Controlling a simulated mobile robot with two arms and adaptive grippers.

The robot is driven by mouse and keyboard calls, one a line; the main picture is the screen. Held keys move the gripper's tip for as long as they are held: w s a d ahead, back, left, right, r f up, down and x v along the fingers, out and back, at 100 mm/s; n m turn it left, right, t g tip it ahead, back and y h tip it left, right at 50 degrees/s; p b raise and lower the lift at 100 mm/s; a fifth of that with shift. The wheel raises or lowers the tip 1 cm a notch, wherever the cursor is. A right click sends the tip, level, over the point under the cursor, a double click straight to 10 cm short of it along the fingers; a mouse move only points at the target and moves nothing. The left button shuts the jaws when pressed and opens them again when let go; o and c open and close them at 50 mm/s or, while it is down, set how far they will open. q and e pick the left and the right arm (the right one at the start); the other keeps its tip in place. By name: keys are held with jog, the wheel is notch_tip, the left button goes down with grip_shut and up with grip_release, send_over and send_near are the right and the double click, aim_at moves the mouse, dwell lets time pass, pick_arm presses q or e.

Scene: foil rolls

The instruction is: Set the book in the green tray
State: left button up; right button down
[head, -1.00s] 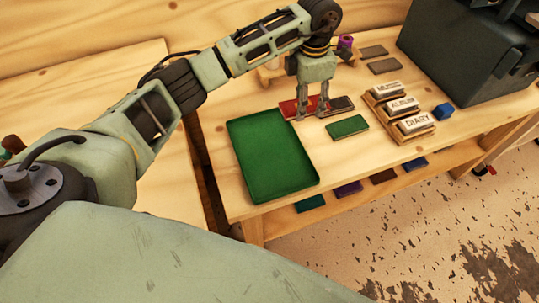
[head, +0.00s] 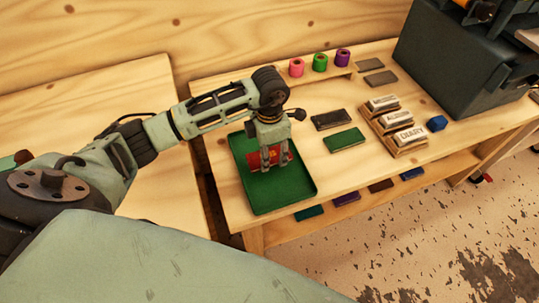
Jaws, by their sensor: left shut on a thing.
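The green tray (head: 262,207) lies on the wooden table, left of its middle. My left gripper (head: 271,168) points down over the tray and is shut on a red book (head: 256,163). The book is over or in the tray's middle; I cannot tell whether it touches the floor of the tray. The gripper hides part of it. My right gripper is not in view.
A black book (head: 331,119) and a green book (head: 344,140) lie right of the tray. A wooden rack (head: 408,148) holds labelled blocks. Pink (head: 296,67), green (head: 320,62) and purple (head: 342,57) foil rolls stand behind.

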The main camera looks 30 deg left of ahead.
pick_arm(q)
notch_tip(320, 180, down, 2)
jog(key=shift+f, duration=0.35)
jog(key=shift+f, duration=0.15)
jog(key=o, duration=1)
jog(key=shift+o, duration=0.9)
